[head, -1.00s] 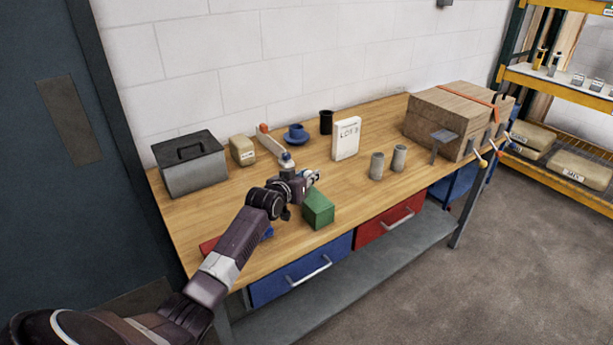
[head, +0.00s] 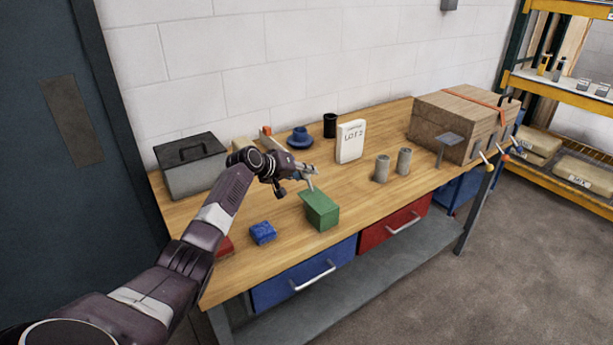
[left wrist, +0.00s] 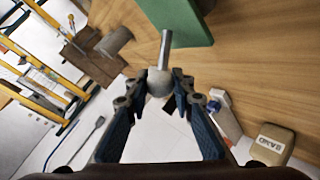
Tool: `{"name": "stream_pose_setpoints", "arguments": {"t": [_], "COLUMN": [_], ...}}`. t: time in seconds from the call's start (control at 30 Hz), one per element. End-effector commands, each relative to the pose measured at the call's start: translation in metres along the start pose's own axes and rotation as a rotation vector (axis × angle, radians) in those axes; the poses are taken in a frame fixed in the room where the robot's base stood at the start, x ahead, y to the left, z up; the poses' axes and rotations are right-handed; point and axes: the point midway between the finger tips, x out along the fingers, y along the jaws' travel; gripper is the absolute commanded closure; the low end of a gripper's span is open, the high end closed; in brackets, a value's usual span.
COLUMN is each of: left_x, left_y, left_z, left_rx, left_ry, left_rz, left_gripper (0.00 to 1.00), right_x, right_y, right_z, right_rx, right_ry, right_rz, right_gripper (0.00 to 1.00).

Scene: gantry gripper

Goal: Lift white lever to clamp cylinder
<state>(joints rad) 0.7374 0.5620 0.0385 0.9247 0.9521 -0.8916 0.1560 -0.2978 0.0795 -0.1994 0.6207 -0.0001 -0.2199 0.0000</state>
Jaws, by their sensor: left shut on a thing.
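My left gripper (head: 310,174) is above the bench, just behind and above the green block (head: 322,212). In the left wrist view its fingertips (left wrist: 156,80) are shut on the round end of a grey metal rod (left wrist: 165,50). The rod points toward the green block; I cannot tell whether they touch. A white lever-like part (left wrist: 224,122) with an orange and blue end shows beyond the fingers. In the head view my gripper mostly hides it; its orange end (head: 266,131) shows. Two grey cylinders (head: 382,169) (head: 403,161) stand upright to the right. My right gripper is not in view.
A blue block (head: 262,233) lies near the front edge. A wooden crate (head: 455,115) fills the right end.

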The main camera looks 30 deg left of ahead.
Motion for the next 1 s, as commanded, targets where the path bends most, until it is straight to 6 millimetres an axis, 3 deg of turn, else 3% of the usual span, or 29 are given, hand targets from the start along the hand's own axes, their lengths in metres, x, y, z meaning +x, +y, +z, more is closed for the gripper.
{"name": "stream_pose_setpoints", "arguments": {"t": [0.47,0.5,0.67,1.0], "left_x": [0.001,0.001,0.001,-0.0012], "left_y": [-0.0015,-0.0015,-0.0014,-0.0017], "left_z": [0.0018,0.0019,0.0016,0.0004], "left_rx": [-0.014,-0.013,-0.013,-0.012], "left_ry": [-0.013,-0.013,-0.012,-0.009], "left_rz": [0.001,0.001,0.001,0.001], "left_gripper": [1.0,0.77,0.59,0.59], "right_x": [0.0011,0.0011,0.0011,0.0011], "right_y": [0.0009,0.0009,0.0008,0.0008], "right_z": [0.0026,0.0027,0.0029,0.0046], "right_rx": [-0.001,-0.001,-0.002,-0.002], "right_ry": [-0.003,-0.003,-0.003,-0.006], "right_rz": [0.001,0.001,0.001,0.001], "right_gripper": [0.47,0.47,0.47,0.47]}}
